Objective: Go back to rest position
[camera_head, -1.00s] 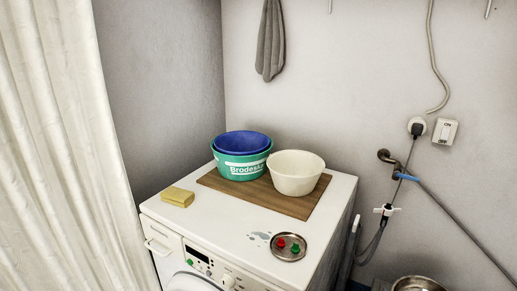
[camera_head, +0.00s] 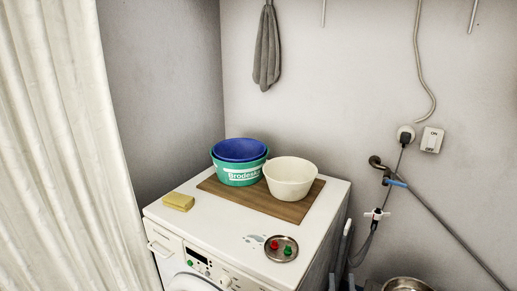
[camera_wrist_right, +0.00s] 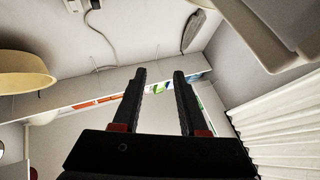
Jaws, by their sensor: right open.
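My right gripper (camera_wrist_right: 159,73) shows in the right wrist view, its two dark fingers apart with nothing between them. Neither gripper can be made out in the head view. The washing machine (camera_head: 215,228) carries a wooden board (camera_head: 237,196). On the board a blue bowl (camera_head: 239,149) sits inside a green bowl (camera_head: 237,173), with a cream bowl (camera_head: 291,180) beside them. A yellow sponge (camera_head: 178,201) lies at the left of the top. A small metal dish (camera_head: 281,254) with a red and a green piece lies near the front right.
A white curtain (camera_head: 55,150) hangs at the left. A grey cloth (camera_head: 267,50) hangs on the back wall. A socket (camera_head: 404,137), a switch (camera_head: 432,140), a pipe (camera_head: 440,222) and hoses are at the right. A metal bowl (camera_head: 407,285) shows at the bottom edge.

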